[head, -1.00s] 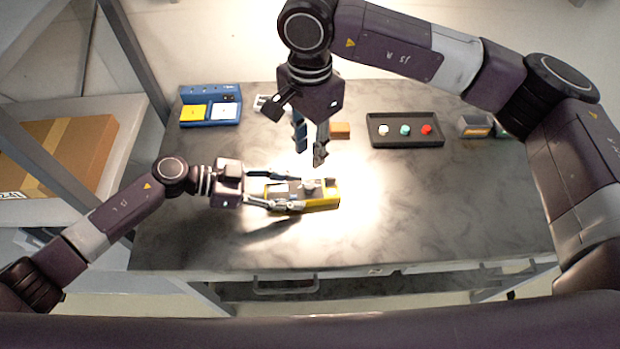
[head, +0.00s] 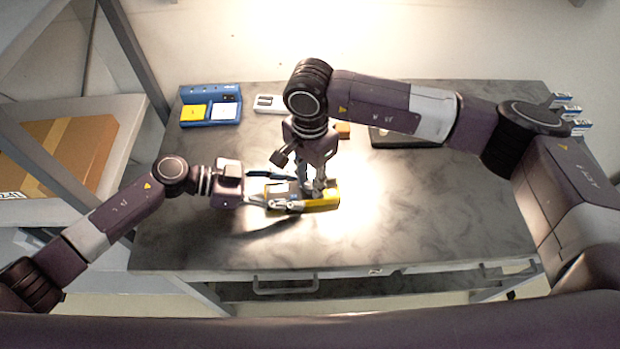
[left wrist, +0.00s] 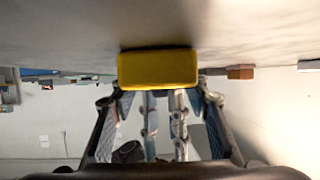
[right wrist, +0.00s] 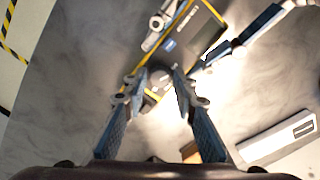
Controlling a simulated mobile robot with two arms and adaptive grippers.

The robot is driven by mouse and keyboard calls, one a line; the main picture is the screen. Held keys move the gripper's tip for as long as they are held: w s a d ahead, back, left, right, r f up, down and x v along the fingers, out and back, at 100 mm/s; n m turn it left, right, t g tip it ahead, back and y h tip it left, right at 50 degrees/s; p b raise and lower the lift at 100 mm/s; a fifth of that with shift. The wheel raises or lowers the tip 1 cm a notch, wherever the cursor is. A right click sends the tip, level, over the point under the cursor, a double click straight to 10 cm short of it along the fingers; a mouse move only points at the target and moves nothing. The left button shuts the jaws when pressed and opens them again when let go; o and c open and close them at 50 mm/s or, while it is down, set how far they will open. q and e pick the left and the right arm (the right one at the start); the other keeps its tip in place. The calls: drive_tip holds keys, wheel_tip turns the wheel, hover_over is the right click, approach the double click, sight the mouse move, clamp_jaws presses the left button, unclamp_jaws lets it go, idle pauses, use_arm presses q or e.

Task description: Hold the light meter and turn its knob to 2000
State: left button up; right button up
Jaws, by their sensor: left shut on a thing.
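The light meter (head: 325,203), a yellow-edged box with a dark face, lies at the middle of the table. Its yellow end (left wrist: 157,68) fills the centre of the left wrist view. My left gripper (head: 288,190) is shut on the meter, a finger along each long side. My right gripper (head: 312,189) points down over the meter from above. In the right wrist view its fingertips (right wrist: 161,80) stand apart on either side of the dark round knob (right wrist: 159,73). The gripper looks open around it. The knob's marks and setting cannot be read.
A blue case (head: 226,94) with yellow and white pads stands at the back left. A white device (head: 268,103) lies beside it. A small orange block (head: 343,130) and a black tray (head: 402,139) are partly behind my right arm. The front of the table is clear.

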clamp_jaws()
drive_tip(key=shift+m, duration=0.3)
drive_tip(key=m, duration=0.6)
drive_tip(key=shift+m, duration=0.3)
drive_tip(key=m, duration=0.5)
drive_tip(key=shift+r, duration=0.1)
drive_tip(key=m, duration=0.5)
drive_tip(key=shift+m, duration=0.4)
unclamp_jaws()
